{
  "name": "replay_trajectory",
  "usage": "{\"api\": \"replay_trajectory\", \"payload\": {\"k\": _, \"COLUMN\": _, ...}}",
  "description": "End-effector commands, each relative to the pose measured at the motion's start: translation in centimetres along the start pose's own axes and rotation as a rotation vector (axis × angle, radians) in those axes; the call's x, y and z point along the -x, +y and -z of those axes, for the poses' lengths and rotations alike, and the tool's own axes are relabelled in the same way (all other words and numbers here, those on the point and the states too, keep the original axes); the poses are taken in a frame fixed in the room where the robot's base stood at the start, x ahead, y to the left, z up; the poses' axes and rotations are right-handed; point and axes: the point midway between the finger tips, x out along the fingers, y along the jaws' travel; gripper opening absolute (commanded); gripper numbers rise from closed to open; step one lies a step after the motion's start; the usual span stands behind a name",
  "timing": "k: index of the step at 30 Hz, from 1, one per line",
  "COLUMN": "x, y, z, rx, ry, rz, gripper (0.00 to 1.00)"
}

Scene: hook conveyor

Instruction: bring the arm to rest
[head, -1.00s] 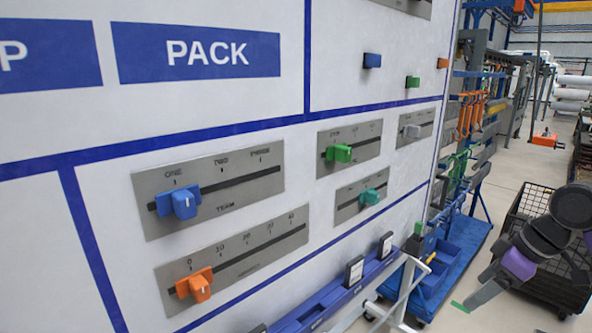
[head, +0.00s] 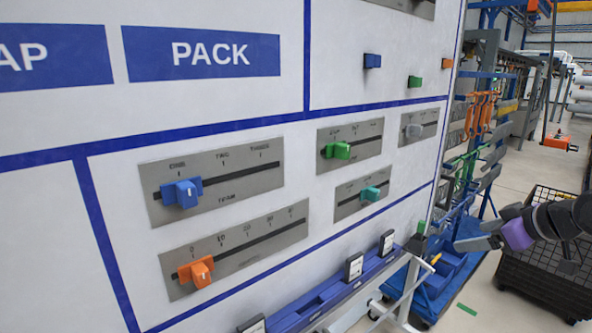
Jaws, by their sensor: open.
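My arm reaches in from the right edge, with dark round links and a purple section. My gripper (head: 474,240) is its grey end and points left, past the right edge of the white board (head: 400,75). It is open and I see nothing in it. It is apart from the board and its sliders. It overlaps the view of the blue cart (head: 432,303) behind it.
The board carries a blue slider (head: 182,193), an orange slider (head: 197,271), a green slider (head: 338,151) and a teal slider (head: 370,193). A blue ledge (head: 330,291) runs below it. A black wire crate (head: 545,275) stands under my arm. Floor shows around a green mark (head: 466,309).

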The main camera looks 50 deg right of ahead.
Motion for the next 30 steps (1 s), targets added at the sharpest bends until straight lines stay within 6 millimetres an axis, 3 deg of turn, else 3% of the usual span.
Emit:
{"api": "replay_trajectory", "payload": {"k": 8, "x": -0.2, "y": -0.9, "z": 10.3, "rx": -0.076, "ry": 0.431, "rz": -0.092, "gripper": 0.8}}
{"api": "replay_trajectory", "payload": {"k": 12, "x": 0.5, "y": -2.8, "z": 15.0, "rx": -0.156, "ry": 0.675, "rz": -0.117, "gripper": 0.8}}
{"api": "replay_trajectory", "payload": {"k": 15, "x": 1.1, "y": -4.5, "z": 17.2, "rx": -0.227, "ry": 0.827, "rz": -0.13, "gripper": 0.8}}
{"api": "replay_trajectory", "payload": {"k": 18, "x": 1.6, "y": -6.3, "z": 18.2, "rx": -0.304, "ry": 0.948, "rz": -0.142, "gripper": 0.8}}
{"api": "replay_trajectory", "payload": {"k": 22, "x": 1.7, "y": -9.0, "z": 18.0, "rx": -0.406, "ry": 1.06, "rz": -0.158, "gripper": 0.8}}
{"api": "replay_trajectory", "payload": {"k": 30, "x": 0.8, "y": -16.2, "z": 14.0, "rx": -0.577, "ry": 1.145, "rz": -0.19, "gripper": 0.8}}
